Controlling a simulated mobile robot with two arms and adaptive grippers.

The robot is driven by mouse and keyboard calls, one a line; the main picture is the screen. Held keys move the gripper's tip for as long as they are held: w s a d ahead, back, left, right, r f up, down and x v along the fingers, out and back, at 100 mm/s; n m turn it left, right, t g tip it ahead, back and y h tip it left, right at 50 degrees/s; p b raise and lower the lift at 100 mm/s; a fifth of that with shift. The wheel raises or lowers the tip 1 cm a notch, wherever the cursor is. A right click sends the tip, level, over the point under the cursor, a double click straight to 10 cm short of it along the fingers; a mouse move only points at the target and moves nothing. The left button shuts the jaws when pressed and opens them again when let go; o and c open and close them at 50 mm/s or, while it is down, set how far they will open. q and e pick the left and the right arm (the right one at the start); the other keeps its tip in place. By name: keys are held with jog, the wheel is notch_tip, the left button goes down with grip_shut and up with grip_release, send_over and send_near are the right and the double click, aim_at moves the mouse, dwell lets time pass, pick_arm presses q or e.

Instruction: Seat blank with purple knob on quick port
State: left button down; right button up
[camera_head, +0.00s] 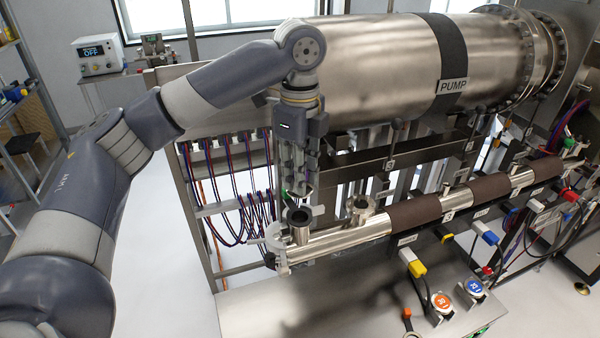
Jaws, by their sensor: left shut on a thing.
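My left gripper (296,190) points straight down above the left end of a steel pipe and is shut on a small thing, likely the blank. The fingers hide most of it, and I cannot make out a purple knob. Just below is an upright port (299,232) with a dark ring around its top, likely the quick port. The gripper appears slightly above the ring; I cannot tell whether they touch. A second, shiny steel port fitting (360,208) stands to the right on the same pipe. My right gripper is not in view.
The steel pipe (343,238) with brown wraps runs up to the right. A large chamber labelled PUMP (380,70) lies behind my gripper. Red and blue cables (235,185) hang at its left. A steel bench top (330,300) in front holds connectors with orange and blue discs.

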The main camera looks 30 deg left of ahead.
pick_arm(q)
notch_tip(320, 180, down, 2)
jog(key=shift+f, duration=1.5)
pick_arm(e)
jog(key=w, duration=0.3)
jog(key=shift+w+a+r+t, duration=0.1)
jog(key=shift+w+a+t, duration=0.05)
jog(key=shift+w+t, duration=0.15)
pick_arm(q)
jog(key=shift+f, duration=0.2)
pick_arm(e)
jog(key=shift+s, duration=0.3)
pick_arm(q)
jog(key=shift+f, duration=0.95)
dwell(0.7)
